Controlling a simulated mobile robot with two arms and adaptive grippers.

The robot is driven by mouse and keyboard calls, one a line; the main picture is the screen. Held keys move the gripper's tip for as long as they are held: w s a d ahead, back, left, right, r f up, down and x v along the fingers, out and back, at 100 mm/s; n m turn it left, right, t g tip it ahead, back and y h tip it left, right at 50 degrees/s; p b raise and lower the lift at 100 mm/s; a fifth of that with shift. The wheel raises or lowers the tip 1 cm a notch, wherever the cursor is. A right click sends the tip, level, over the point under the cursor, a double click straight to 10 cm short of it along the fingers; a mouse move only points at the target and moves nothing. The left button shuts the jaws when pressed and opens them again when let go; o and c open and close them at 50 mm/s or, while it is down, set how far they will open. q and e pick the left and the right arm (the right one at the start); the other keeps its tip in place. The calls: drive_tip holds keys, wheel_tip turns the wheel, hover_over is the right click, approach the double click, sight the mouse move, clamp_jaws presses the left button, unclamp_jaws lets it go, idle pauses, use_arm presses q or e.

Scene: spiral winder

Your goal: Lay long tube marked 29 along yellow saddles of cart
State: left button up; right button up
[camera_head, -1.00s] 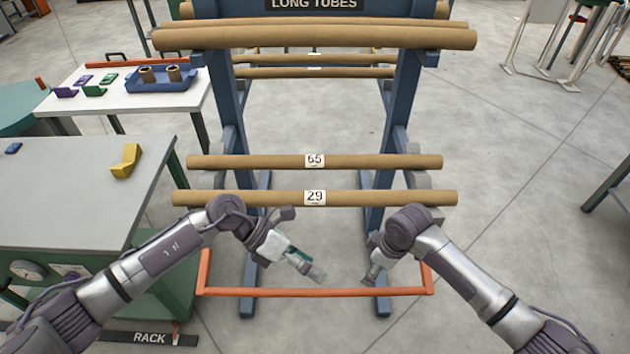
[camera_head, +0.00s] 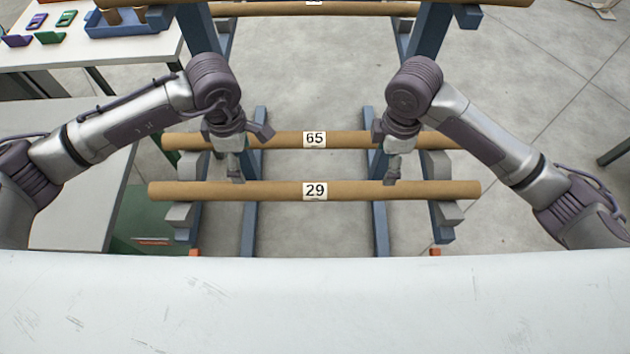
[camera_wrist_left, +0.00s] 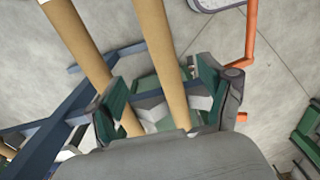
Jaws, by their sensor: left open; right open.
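The long tube marked 29 (camera_head: 270,190) is a brown cardboard tube lying level across the rack's grey lower arms, its white label facing me. My left gripper (camera_head: 236,178) is open above its left part. My right gripper (camera_head: 391,178) is open above its right part. Neither visibly holds the tube. In the left wrist view tube 29 (camera_wrist_left: 163,55) runs between the green finger pads of my left gripper (camera_wrist_left: 160,100), its near end hidden by the gripper body. No cart or yellow saddles can be made out.
The tube marked 65 (camera_head: 345,140) lies parallel just behind. The blue rack (camera_head: 430,45) has uprights on both sides and more tubes above (camera_head: 350,8). A grey table (camera_head: 85,200) stands close on the left, a white table (camera_head: 110,50) behind it. Floor to the right is mostly open.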

sight(377, 186)
use_arm(q)
wheel_tip(377, 186, down, 14)
drive_tip(key=shift+s+r, duration=0.1)
use_arm(e)
wheel_tip(377, 186, down, 14)
drive_tip(key=shift+s+r, duration=0.1)
use_arm(q)
drive_tip(key=c, duration=1.5)
use_arm(e)
drive_tip(key=c, duration=1.5)
